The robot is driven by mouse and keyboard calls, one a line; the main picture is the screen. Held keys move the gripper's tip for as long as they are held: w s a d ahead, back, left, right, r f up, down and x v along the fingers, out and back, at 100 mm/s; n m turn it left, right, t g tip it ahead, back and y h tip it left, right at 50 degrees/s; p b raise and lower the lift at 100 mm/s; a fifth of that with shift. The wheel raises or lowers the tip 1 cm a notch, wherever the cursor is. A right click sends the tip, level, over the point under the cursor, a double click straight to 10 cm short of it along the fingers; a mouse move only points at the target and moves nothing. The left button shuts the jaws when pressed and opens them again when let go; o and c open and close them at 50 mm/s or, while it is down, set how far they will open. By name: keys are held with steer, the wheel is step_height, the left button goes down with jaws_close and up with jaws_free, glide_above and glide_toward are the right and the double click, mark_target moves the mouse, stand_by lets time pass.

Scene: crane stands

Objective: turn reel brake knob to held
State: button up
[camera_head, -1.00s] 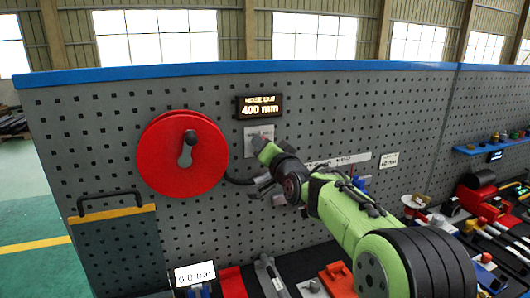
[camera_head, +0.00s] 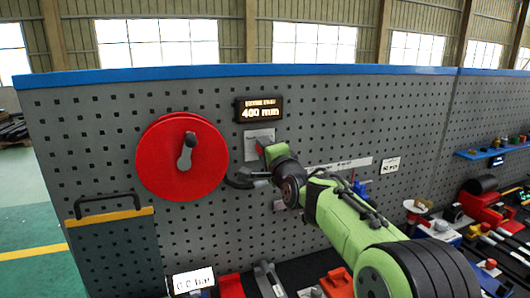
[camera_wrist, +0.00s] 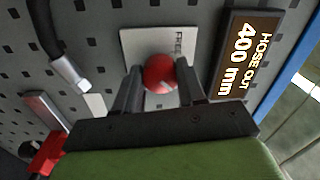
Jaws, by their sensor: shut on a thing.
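The reel brake knob (camera_wrist: 160,72) is a red round knob on a light grey plate (camera_wrist: 128,42) fixed to the pegboard. The plate carries lettering that looks like "FREE" in the wrist view. My gripper (camera_wrist: 155,82) is shut on the knob, one finger on each side. In the head view my gripper (camera_head: 262,158) is at the plate (camera_head: 250,138), and the knob is mostly hidden behind it. The red hose reel (camera_head: 160,165) with its grey crank is left of the plate.
A display (camera_head: 260,110) above the plate reads "HOSE OUT 400 mm"; it is close beside my gripper in the wrist view (camera_wrist: 250,55). A dark hose end (camera_wrist: 62,68) is near the other side. A bench with tools lies below right.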

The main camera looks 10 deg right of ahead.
stand_by(0.5)
steer(key=o, duration=1.1)
steer(key=shift+c, duration=0.2)
steer(key=s+d+b, duration=0.2)
steer(key=s, duration=1.3)
steer(key=shift+s+f, duration=0.3)
steer(key=shift+s, duration=0.05)
steer(key=s+a+f+n+g+h+p, duration=0.1)
steer(key=s+f+n+g, duration=0.5)
steer(key=s, duration=0.7)
steer(key=s+a+f+n+g+h+p, duration=0.1)
steer(key=s+f+n+g+p, duration=0.2)
steer(key=s+f+n+g, duration=0.3)
steer(key=s+f+n, duration=0.2)
steer(key=s+f, duration=0.3)
steer(key=s, duration=0.3)
steer(key=shift+s+a+n+g, duration=0.25)
steer(key=shift+a+n+g, duration=0.05)
steer(key=shift+a+n, duration=0.1)
